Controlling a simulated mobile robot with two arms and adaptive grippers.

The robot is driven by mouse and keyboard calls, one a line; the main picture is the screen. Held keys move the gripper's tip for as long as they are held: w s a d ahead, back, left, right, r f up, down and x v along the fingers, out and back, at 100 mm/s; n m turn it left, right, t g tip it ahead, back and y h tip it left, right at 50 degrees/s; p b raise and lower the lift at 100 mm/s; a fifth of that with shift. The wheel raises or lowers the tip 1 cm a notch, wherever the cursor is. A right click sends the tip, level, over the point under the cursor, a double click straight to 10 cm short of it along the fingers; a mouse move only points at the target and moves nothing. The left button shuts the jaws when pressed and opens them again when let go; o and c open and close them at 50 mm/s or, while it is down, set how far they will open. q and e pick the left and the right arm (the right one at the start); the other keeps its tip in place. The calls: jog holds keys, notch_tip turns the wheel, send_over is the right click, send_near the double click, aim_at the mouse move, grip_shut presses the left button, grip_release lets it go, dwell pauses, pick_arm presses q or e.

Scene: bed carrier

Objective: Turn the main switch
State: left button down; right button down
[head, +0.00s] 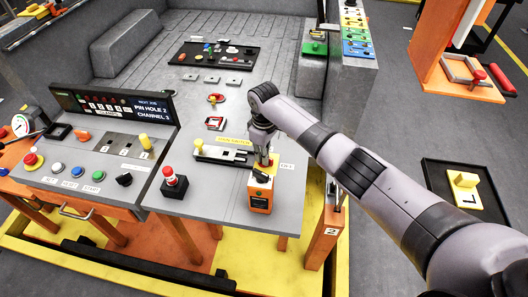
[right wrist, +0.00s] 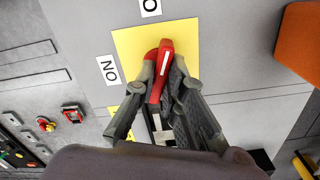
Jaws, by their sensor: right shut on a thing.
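The main switch has a red handle (right wrist: 164,52) with a white stripe, on a yellow plate (right wrist: 133,45) in the right wrist view. The handle points to the top of that view, near a label with an "O"; a label reading "ON" (right wrist: 108,70) is to the left. My right gripper (right wrist: 164,67) is shut on the red handle, one finger on each side. In the head view my right gripper (head: 264,152) is over the table's right part and mostly hides the switch. My left gripper is not seen.
An orange box with a black top (head: 260,195) stands just in front of the gripper. A control console (head: 95,165) stands further left.

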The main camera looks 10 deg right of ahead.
jog(key=shift+n, duration=2.2)
jog(key=c, duration=1.7)
grip_release()
jog(key=shift+o, duration=0.2)
jog(key=shift+r, duration=0.15)
notch_tip(320, 180, up, 12)
jog(key=shift+f, duration=0.2)
